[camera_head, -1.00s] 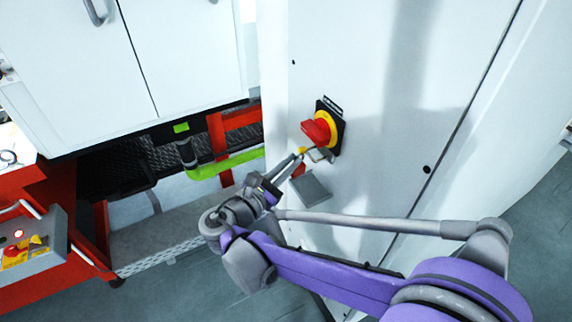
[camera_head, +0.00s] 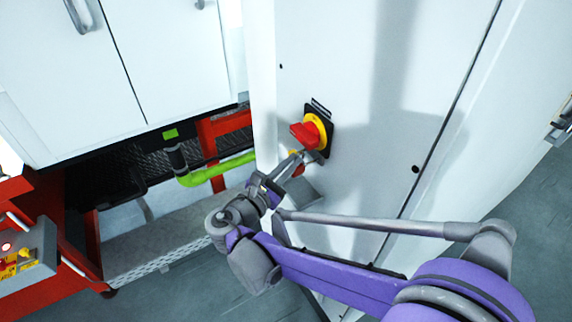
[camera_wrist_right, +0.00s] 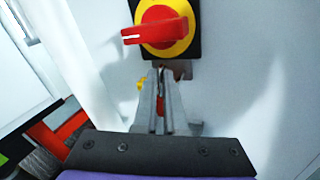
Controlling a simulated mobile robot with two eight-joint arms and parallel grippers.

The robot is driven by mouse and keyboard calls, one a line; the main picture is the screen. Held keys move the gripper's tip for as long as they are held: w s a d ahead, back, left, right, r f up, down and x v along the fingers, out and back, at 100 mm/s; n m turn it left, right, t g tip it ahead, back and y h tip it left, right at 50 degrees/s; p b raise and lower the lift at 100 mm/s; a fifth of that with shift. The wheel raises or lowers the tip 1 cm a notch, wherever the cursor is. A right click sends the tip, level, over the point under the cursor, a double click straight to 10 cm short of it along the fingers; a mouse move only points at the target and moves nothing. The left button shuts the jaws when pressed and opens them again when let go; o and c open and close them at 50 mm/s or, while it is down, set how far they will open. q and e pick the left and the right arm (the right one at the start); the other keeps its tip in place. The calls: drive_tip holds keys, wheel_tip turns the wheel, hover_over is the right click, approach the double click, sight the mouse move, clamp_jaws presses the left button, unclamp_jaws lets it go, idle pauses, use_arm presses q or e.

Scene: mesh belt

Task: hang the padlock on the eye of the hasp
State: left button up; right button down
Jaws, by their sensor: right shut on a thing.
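The red rotary switch handle on its yellow disc (camera_head: 313,132) sits on a black plate on the white cabinet. A small metal piece, apparently the hasp (camera_wrist_right: 184,70), shows just under the switch; its eye cannot be made out. My right gripper (camera_head: 299,157) is below the switch, its fingertips close to the metal piece; contact cannot be told. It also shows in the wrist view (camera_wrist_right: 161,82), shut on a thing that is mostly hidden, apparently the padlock. Small yellow (camera_wrist_right: 142,83) and red bits show by the fingers. My left gripper is out of view.
A grey box (camera_head: 304,191) juts from the cabinet (camera_head: 350,60) below my right gripper. At left stand a red frame (camera_head: 88,245), a bright green pipe (camera_head: 215,171) and a control box (camera_head: 28,258). The cabinet face right of the switch is clear.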

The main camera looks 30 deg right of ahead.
drive_tip(key=shift+d, duration=0.45)
drive_tip(key=shift+f, duration=0.1)
